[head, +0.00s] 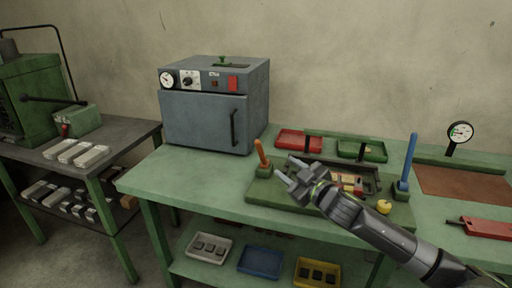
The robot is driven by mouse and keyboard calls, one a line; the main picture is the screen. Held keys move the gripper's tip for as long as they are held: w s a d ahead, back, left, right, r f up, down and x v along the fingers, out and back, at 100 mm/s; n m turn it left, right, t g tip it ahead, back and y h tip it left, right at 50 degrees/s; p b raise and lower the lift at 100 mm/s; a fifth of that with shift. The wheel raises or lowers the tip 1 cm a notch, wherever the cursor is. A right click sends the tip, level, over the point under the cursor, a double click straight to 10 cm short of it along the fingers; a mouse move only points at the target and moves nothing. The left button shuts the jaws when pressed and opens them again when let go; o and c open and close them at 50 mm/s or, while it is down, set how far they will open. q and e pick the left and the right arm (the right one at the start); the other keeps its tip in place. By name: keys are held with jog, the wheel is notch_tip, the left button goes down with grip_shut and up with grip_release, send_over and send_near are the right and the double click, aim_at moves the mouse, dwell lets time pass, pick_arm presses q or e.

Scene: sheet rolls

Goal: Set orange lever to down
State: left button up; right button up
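The orange lever (261,152) stands nearly upright, leaning slightly left, at the left end of a green fixture (262,190) on the bench. Its foot sits in a small green block. My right gripper (286,170) reaches in from the lower right, over the fixture. Its two fingers are spread, with nothing visible between them. The fingertips point left and are just right of the lever's lower part, seemingly apart from it; the exact depth is hard to tell. My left gripper is not in view.
A blue lever (409,158) and a yellow knob (384,207) are at the fixture's right end. Red (298,140) and green (362,150) trays lie behind it. A grey oven (205,122) stands back left. The bench's left front (190,180) is clear.

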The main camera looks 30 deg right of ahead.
aim_at(261, 150)
jog(key=w, duration=1)
jog(key=w+b, duration=0.1)
jog(key=w, duration=0.5)
jog(key=shift+a, duration=0.25)
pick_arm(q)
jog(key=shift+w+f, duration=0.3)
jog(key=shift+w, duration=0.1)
pick_arm(e)
jog(key=shift+w, duration=0.1)
grip_shut()
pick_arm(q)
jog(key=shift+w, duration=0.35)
